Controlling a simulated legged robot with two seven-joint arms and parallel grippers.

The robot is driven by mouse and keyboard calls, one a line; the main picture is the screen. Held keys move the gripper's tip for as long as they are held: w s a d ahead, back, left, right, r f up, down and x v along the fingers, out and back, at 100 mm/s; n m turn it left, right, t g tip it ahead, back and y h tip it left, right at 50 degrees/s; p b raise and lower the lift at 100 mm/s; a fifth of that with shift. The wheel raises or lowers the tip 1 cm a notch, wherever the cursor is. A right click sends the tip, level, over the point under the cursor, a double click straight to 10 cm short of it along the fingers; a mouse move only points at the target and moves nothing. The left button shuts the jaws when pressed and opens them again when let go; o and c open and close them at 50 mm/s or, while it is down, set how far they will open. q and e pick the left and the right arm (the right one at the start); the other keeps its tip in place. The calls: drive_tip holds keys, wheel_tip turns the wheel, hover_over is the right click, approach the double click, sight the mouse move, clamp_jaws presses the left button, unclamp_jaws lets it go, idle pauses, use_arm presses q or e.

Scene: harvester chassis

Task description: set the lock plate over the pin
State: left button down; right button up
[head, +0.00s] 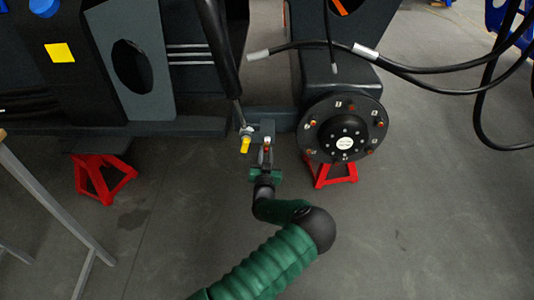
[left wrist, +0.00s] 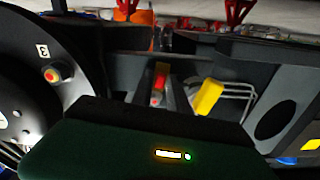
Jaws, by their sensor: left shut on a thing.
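My left gripper (head: 266,158) reaches up from the bottom of the head view to a dark bracket under the chassis, between the cylinder rod end and the wheel hub. It is shut on a small piece, apparently the lock plate, mostly hidden between the fingers. In the left wrist view a small red and yellow piece (left wrist: 161,75) shows at the fingers, beyond the green gripper body (left wrist: 140,145). A yellow part (head: 245,146) hangs at the rod end just left of the gripper; it also shows in the left wrist view (left wrist: 209,96). I cannot make out the pin clearly. My right gripper is not in view.
The round wheel hub (head: 343,129) stands close right of the gripper. Red stands (head: 103,178) support the chassis. Black hoses (head: 420,70) hang at the upper right. A metal frame (head: 50,195) stands at the left. The grey floor at lower right is clear.

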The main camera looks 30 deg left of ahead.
use_arm(q)
drive_tip(key=shift+s+a+r+m+p, duration=0.25)
drive_tip(key=shift+a+r+m+p, duration=0.25)
drive_tip(key=shift+m, duration=2.25)
drive_tip(key=shift+s+a+r+m+p, duration=0.3)
drive_tip(key=shift+r+m+p, duration=0.35)
drive_tip(key=shift+m, duration=2.05)
drive_tip(key=shift+s+a+r+m+p, duration=0.2)
drive_tip(key=shift+a+r+m+p, duration=0.4)
drive_tip(key=shift+m, duration=2.15)
drive_tip(key=shift+d, duration=0.15)
drive_tip(key=c, duration=1.4)
unclamp_jaws()
drive_tip(key=shift+c, duration=0.2)
drive_tip(key=shift+r, duration=0.1)
